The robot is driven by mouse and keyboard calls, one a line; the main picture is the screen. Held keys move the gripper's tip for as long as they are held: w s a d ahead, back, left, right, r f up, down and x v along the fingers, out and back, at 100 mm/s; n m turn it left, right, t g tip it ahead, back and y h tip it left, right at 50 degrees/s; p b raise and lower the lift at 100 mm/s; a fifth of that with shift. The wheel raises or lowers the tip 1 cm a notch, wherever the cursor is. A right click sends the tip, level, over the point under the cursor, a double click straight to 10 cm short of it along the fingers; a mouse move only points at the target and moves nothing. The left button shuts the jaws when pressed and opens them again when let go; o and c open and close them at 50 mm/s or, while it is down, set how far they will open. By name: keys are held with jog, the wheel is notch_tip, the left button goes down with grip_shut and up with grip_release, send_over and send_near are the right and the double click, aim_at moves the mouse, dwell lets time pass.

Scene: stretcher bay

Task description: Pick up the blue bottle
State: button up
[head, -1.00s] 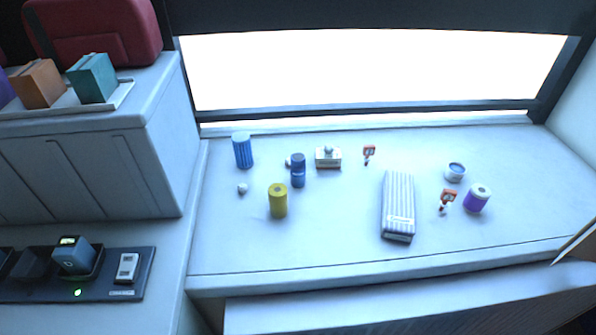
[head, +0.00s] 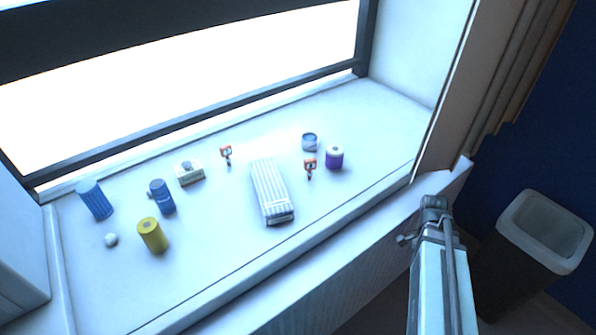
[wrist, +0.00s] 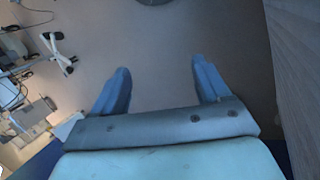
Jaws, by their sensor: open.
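The blue bottle (head: 161,197) is dark blue with a capped top and stands on the white ledge below the bright window, left of the middle. A lighter blue ribbed cylinder (head: 95,199) stands to its left, and a yellow cylinder (head: 153,235) stands just in front of it. My gripper (wrist: 160,68) shows in the wrist view with its two blue fingers wide apart and nothing between them. Below them the wrist view shows plain floor. The bottle is not in the wrist view.
The ledge also bears a small white ball (head: 111,240), a small box (head: 189,172), a striped pack (head: 270,190), two small red-and-white items, a small tub (head: 310,142) and a purple-and-white roll (head: 334,157). A bin (head: 540,235) stands at the right.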

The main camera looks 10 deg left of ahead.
jog(key=w+a+r+m+t, duration=0.1)
jog(key=w+r, duration=0.2)
jog(key=r, duration=0.4)
jog(key=w+r+m, duration=0.1)
jog(key=w+r, duration=0.2)
jog(key=r, duration=0.3)
jog(key=w+a+r+n+t, duration=0.1)
jog(key=w+a+r+n, duration=0.3)
jog(key=a, duration=0.6)
jog(key=w+a+r+n+t+y, duration=0.1)
jog(key=w+a+r+n, duration=0.15)
jog(key=a+r, duration=0.45)
jog(key=w+a+r+n+t, duration=0.1)
jog(key=w+a+r+n, duration=0.2)
jog(key=a, duration=0.9)
jog(key=m+t, duration=0.1)
jog(key=m, duration=0.7)
send_near(162, 195)
jog(key=shift+w+a+r+n, duration=0.2)
jog(key=shift+w+r+n, duration=0.05)
jog(key=shift+w+r, duration=0.8)
jog(key=shift+s+a, duration=0.2)
jog(key=shift+a, duration=0.1)
jog(key=shift+s+f, duration=0.15)
jog(key=shift+f, duration=0.1)
notch_tip(162, 195, down, 8)
jog(key=shift+f, duration=0.1)
jog(key=shift+s+a+f, duration=0.1)
jog(key=shift+s+f, duration=0.05)
jog(key=shift+f, duration=2.4)
